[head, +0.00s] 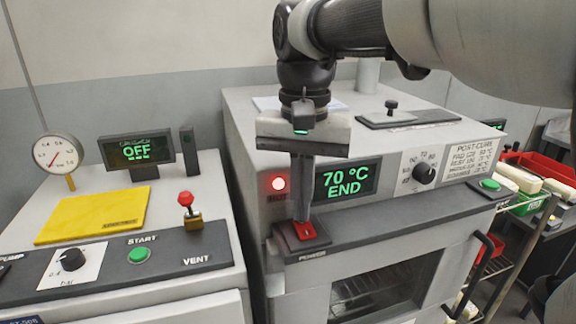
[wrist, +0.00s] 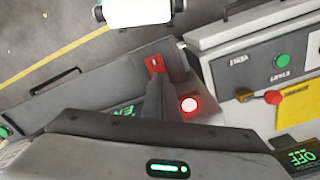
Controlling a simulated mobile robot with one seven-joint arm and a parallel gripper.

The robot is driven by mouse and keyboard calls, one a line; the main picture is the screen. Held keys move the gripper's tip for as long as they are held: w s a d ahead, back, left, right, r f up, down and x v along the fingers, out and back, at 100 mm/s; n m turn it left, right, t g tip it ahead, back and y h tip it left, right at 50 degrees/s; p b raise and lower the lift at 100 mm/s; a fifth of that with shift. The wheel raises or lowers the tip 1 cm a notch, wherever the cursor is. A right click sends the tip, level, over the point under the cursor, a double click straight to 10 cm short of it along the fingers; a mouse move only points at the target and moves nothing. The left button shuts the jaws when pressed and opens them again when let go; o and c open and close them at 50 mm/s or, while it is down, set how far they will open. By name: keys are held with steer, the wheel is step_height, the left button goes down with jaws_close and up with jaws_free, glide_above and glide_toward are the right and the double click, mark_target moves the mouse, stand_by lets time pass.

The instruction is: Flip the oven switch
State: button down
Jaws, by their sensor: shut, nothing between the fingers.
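The oven (head: 420,195) is the grey box at centre right in the head view. Its display (head: 347,179) reads "70 °C END". Its red rocker switch (head: 312,231), above the word POWER, sits on a dark plate at the front left edge. My gripper (head: 302,218) points down with its fingers shut and empty. The tips are at the switch and cover part of it; I cannot tell if they touch. In the wrist view, the red switch (wrist: 154,63) shows right at the tips of my gripper (wrist: 155,76).
A red lamp (head: 279,183) glows left of the oven display. A temperature knob (head: 424,172) and a green button (head: 490,184) are to the right. The neighbouring machine has a red-topped valve (head: 187,203), a gauge (head: 58,155) and an "OFF" display (head: 136,150). A door handle (head: 477,262) juts out in front.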

steer(key=shift+f, duration=0.4)
step_height(320, 180, up, 7)
steer(key=p, duration=0.6)
stand_by(0.3)
steer(key=s+d+f+n+t+p, duration=0.2)
steer(key=s+d+t+p, duration=0.2)
steer(key=s+d, duration=0.6)
steer(key=shift+d+f+n+t, duration=0.35)
steer(key=shift+f+n+t, duration=0.05)
steer(key=shift+t, duration=0.4)
